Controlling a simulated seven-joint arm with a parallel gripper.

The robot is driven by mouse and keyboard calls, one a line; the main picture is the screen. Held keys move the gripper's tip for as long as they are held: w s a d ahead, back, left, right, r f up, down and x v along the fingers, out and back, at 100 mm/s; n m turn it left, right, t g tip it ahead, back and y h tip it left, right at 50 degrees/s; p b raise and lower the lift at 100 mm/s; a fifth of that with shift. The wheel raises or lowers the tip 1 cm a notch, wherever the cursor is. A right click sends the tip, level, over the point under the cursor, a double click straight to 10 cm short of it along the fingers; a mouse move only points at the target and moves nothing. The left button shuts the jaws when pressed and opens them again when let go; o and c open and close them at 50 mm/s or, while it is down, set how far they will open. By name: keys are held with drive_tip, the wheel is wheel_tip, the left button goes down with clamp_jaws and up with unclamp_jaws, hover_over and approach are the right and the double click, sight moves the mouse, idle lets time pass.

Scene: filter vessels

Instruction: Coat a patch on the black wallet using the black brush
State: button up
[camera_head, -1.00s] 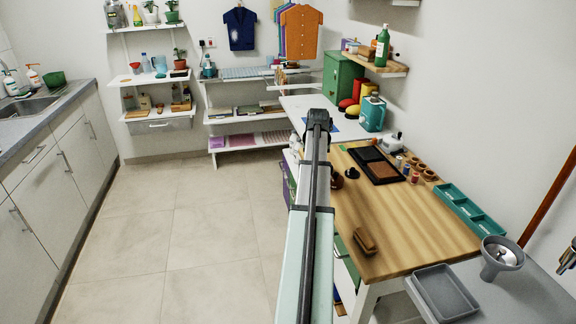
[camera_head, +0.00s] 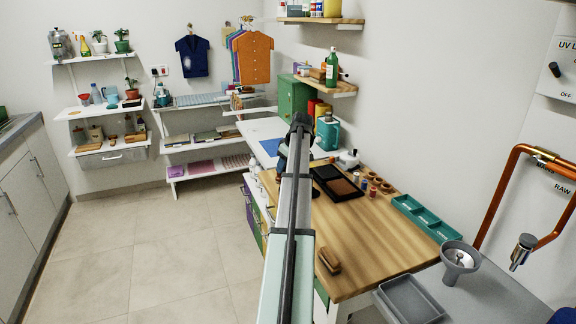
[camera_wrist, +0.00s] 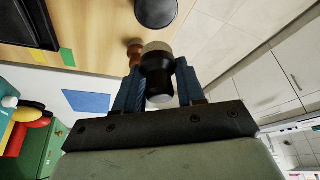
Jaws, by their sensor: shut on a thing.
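In the wrist view, my gripper (camera_wrist: 160,92) is shut on the black brush (camera_wrist: 158,66), a short dark rounded piece with a pale end, held between blue fingers. In the head view my gripper (camera_head: 299,122) is small and dark at the arm's end, and the brush cannot be made out there. A flat black piece with a brown square (camera_head: 340,184) lies on the wooden table. I cannot tell whether the wallet is part of it. A round black thing (camera_wrist: 156,11) shows at the top of the wrist view.
The wooden table (camera_head: 385,235) has clear room in its middle. A wooden brush (camera_head: 329,261) lies at its near left edge, a teal tray (camera_head: 428,218) at its right. A brown knobbed thing (camera_wrist: 134,51) stands behind the held brush. A green cabinet (camera_head: 293,98) stands beyond.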

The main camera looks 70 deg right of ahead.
drive_tip(key=shift+a+f+n+y, duration=0.15)
drive_tip(key=shift+n+y, duration=0.15)
drive_tip(key=shift+n, duration=0.4)
drive_tip(key=shift+a+n+y, duration=0.1)
drive_tip(key=shift+n+y, duration=0.2)
drive_tip(key=shift+n, duration=0.4)
drive_tip(key=shift+f, duration=2.95)
drive_tip(key=shift+f, duration=0.5)
drive_tip(key=shift+r, duration=0.15)
drive_tip(key=shift+r, duration=3.4)
